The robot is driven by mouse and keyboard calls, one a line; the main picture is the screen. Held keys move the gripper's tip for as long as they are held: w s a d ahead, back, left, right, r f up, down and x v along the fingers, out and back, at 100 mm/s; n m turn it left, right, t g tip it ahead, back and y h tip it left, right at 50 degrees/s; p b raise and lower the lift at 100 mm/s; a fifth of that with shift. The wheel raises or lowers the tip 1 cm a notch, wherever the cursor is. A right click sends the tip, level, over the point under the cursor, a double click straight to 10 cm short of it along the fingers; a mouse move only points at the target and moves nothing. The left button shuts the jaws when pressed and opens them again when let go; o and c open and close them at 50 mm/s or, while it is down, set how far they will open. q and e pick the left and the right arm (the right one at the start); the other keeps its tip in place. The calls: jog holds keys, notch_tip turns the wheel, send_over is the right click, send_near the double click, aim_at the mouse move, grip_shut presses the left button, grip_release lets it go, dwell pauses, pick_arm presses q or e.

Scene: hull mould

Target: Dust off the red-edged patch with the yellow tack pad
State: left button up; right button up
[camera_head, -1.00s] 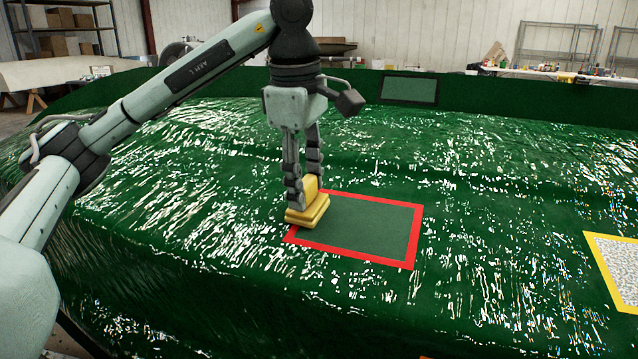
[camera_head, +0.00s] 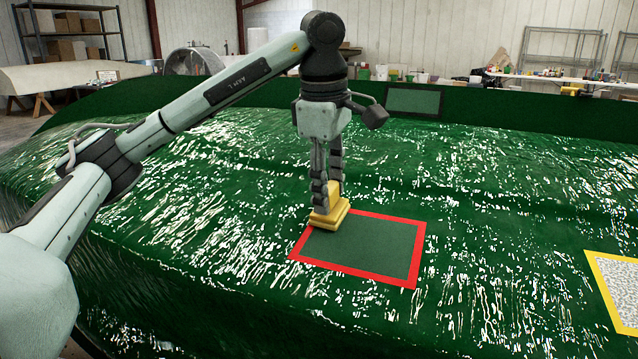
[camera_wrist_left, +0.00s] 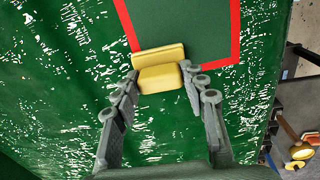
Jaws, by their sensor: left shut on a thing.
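The yellow tack pad (camera_head: 330,214) is at the far left corner of the red-edged patch (camera_head: 365,248), covering part of its red border. The patch is a flat, dull green rectangle on the glossy green hull mould (camera_head: 215,190). My left gripper (camera_head: 327,190) is shut on the pad's raised grip, fingers pointing down. In the left wrist view the pad (camera_wrist_left: 160,68) sits between the two fingers, with the patch (camera_wrist_left: 180,30) just beyond it. I cannot tell whether the pad's underside touches the surface. My right gripper is not in view.
A yellow-edged patch (camera_head: 618,285) with a speckled surface lies at the right edge. A dark-edged patch (camera_head: 413,101) is on the mould's upright back flange. The mould between these patches is clear. A table with cans and bottles (camera_head: 560,77) stands behind.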

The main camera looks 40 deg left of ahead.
pick_arm(q)
jog(key=shift+w+d+p, duration=0.35)
jog(key=shift+w+d, duration=0.05)
jog(key=shift+d, duration=1.25)
jog(key=shift+w+d+p, duration=0.35)
jog(key=shift+d+p, duration=0.05)
jog(key=shift+d, duration=1.25)
jog(key=shift+w+d+p, duration=0.35)
jog(key=shift+w+d, duration=0.05)
jog(key=shift+d, duration=1.25)
jog(key=shift+w+d, duration=0.2)
jog(key=shift+d, duration=0.55)
jog(key=shift+w+d, duration=0.15)
jog(key=shift+d, duration=0.6)
jog(key=shift+w+d, duration=0.2)
jog(key=shift+d, duration=0.55)
notch_tip(320, 180, up, 7)
jog(key=s, duration=0.1)
jog(key=shift+d, duration=0.1)
